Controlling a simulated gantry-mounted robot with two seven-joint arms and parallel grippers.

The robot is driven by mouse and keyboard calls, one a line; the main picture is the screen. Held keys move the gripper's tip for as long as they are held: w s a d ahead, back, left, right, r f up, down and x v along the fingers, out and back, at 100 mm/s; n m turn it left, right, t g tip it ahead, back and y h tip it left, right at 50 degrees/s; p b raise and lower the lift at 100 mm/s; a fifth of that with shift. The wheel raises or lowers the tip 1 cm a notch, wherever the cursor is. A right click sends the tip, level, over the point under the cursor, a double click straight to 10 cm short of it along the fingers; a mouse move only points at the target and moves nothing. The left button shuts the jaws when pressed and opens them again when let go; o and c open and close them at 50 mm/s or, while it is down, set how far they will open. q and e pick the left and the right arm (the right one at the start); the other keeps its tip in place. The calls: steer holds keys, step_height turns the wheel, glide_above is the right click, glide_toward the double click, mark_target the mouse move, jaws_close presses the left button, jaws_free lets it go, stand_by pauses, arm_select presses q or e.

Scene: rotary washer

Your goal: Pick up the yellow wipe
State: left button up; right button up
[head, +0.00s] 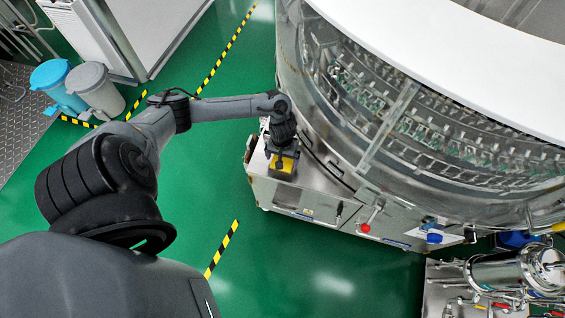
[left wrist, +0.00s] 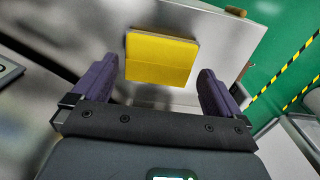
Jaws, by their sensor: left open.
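The yellow wipe (head: 283,166) is a flat, folded yellow square lying on the steel top of the washer's base cabinet (head: 318,199). In the left wrist view the yellow wipe (left wrist: 160,60) lies ahead of the fingers, roughly centred between them. My left gripper (head: 282,150) is over the wipe and hides part of it in the head view. In the left wrist view its two purple fingers (left wrist: 157,82) are spread apart with nothing held between them. I cannot tell how high the fingertips are above the wipe. My right gripper is not in view.
The curved clear wall of the rotary washer (head: 345,120) rises close to the right of the gripper. Two bins (head: 95,90) stand at the upper left. The green floor (head: 300,270) is open in front.

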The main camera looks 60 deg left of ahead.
arm_select(q)
step_height(320, 180, down, 3)
steer(key=shift+r+b, duration=0.15)
steer(key=shift+b, duration=0.25)
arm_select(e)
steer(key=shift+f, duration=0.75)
arm_select(q)
steer(key=shift+r, duration=0.1)
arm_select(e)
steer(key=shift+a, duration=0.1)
arm_select(q)
steer(key=shift+c, duration=0.8)
steer(key=c, duration=0.7)
steer(key=shift+o, duration=0.2)
steer(key=shift+r, duration=0.1)
